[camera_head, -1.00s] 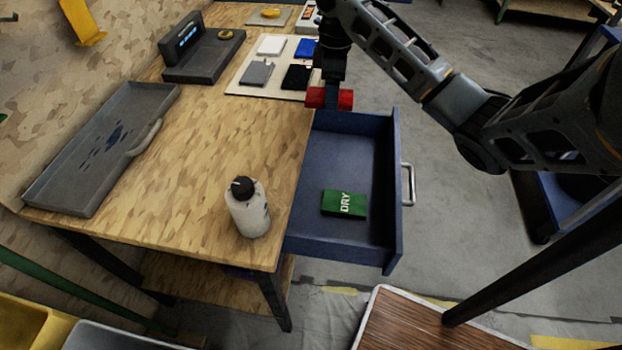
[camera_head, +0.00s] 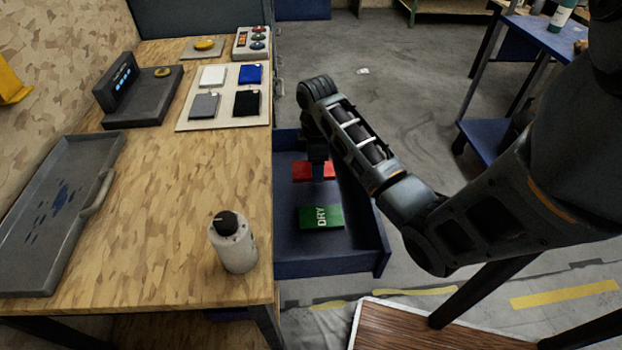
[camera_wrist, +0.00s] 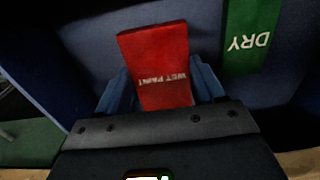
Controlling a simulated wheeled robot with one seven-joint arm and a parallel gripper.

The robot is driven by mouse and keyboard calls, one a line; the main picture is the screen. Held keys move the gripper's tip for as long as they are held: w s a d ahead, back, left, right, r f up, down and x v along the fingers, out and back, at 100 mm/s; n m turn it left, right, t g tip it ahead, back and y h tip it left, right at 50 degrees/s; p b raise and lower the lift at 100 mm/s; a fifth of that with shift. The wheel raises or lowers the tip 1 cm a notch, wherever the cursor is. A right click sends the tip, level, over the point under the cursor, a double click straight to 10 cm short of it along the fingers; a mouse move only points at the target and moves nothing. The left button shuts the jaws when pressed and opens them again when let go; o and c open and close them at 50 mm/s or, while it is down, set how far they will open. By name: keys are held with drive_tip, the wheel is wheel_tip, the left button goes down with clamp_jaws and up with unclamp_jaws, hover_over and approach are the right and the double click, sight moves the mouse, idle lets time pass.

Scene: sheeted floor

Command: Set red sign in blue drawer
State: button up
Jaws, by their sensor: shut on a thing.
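The red sign (camera_head: 301,170), lettered "WET PAINT", is held between the fingers of my gripper (camera_head: 318,172). It also shows in the wrist view (camera_wrist: 158,60), with a blue finger on each side. The blue drawer (camera_head: 330,262) is pulled open from the wooden bench. My gripper points down within the drawer's outline, towards its far end. I cannot tell whether the sign touches the drawer floor. A green sign lettered "DRY" (camera_head: 321,217) lies in the drawer, nearer the camera than the red sign and apart from it.
A white bottle with a black cap (camera_head: 234,245) stands on the bench near the drawer. A grey tray (camera_head: 40,270), a board with several coloured squares (camera_head: 226,118) and a dark device (camera_head: 140,100) are also on the bench. Drawer floor shows free around the green sign.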

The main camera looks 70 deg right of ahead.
drive_tip(key=shift+f, duration=2.2)
drive_tip(key=shift+f, duration=0.1)
drive_tip(key=o, duration=1)
wheel_tip(320, 180, up, 12)
drive_tip(key=shift+r+p, duration=0.15)
drive_tip(key=shift+p, duration=0.55)
